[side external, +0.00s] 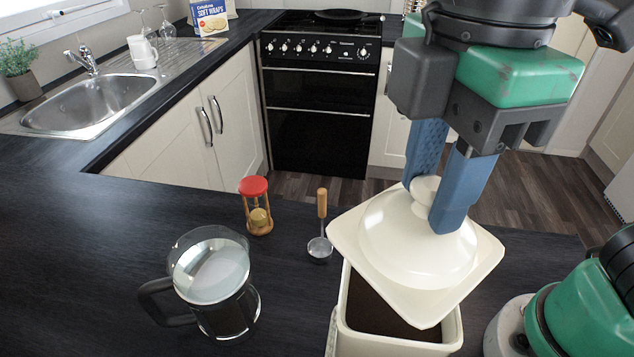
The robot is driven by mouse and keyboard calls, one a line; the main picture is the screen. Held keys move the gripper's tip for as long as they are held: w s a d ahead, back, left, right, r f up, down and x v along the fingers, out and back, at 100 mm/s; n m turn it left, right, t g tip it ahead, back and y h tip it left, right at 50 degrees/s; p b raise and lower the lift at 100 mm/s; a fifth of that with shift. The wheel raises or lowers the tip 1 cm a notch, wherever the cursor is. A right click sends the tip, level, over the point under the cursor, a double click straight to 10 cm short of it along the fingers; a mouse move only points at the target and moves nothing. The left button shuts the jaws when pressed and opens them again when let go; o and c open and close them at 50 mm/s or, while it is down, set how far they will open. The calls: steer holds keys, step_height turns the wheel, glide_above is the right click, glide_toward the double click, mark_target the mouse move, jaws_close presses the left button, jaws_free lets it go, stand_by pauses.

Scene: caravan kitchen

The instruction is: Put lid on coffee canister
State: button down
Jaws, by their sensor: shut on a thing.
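My gripper (436,188) is shut on the knob of the cream lid (412,243). The lid is square with a domed middle and is turned at an angle to the canister below. The square cream coffee canister (400,347) stands at the front edge of the picture, with dark coffee (375,308) showing inside its open mouth. The lid is over the canister's far part and tilts in the picture. Its near corner overlaps the opening in view. I cannot tell whether the lid touches the rim. The lower part of the canister is cut off by the frame.
A glass coffee press (222,315) stands on the dark worktop (80,260) to the left. The worktop's left part is clear.

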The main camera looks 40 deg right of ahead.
mark_target(419, 230)
steer(key=shift+f, duration=2.4)
steer(key=shift+f, duration=0.55)
steer(key=c, duration=0.8)
jaws_free()
steer(key=shift+c, duration=0.2)
steer(key=shift+r, duration=5.45)
